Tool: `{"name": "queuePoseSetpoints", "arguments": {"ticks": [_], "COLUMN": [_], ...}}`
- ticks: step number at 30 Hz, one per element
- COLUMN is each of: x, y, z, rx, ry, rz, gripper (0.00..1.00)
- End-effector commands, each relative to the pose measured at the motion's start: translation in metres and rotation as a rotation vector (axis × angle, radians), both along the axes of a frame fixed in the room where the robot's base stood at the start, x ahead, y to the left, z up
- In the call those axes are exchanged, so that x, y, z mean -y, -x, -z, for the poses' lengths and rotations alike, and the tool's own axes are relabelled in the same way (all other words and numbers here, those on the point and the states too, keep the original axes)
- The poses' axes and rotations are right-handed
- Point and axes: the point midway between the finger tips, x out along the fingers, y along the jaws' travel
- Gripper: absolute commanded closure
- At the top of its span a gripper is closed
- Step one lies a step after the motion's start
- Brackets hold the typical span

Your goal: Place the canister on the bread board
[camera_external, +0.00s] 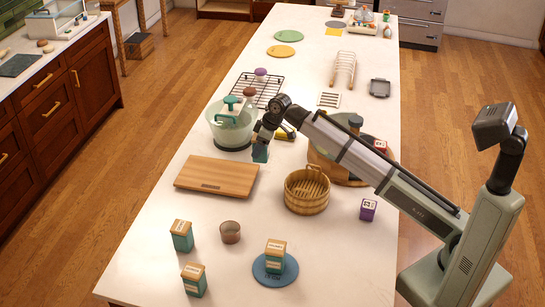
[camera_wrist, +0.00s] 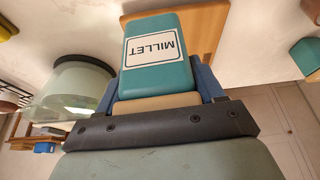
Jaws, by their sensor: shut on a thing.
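My gripper (camera_wrist: 160,95) is shut on a teal canister labelled MILLET (camera_wrist: 158,55), which has a tan lid end toward the jaws. In the external view the held canister (camera_external: 260,154) shows small under the wrist, just off the upper right corner of the bread board. The bread board (camera_external: 217,176) is a flat light-wood rectangle on the white counter with nothing on it. Part of the board also shows behind the canister in the wrist view (camera_wrist: 205,28). The canister looks apart from the board; its exact height is hard to judge.
Behind the board stands a clear bowl (camera_external: 232,130) with green-handled things. A wooden bucket (camera_external: 306,190) is to the right. In front are a small brown cup (camera_external: 230,232), similar canisters (camera_external: 182,240), and another canister (camera_external: 275,262) on a blue plate (camera_external: 262,276).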

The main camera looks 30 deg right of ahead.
Motion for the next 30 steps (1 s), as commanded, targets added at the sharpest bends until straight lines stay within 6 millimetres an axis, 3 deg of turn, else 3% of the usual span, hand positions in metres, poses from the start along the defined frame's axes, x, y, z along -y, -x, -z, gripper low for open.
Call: {"name": "queuePoseSetpoints", "arguments": {"ticks": [1, 3, 8, 12, 17, 30], "x": [-0.022, -0.044, -0.079, -0.082, -0.08, -0.079], "y": [-0.003, -0.004, -0.02, -0.035, -0.034, -0.033], "z": [-0.005, -0.009, -0.021, -0.026, -0.021, 0.037], "rx": [0.002, 0.004, 0.01, 0.008, 0.002, 0.0], "ry": [0.002, 0.005, 0.01, 0.009, 0.0, -0.002], "rz": [-0.022, -0.043, -0.045, 0.005, 0.046, 0.05], "gripper": [0.72, 0.72, 0.72, 0.72, 0.72, 0.72]}}
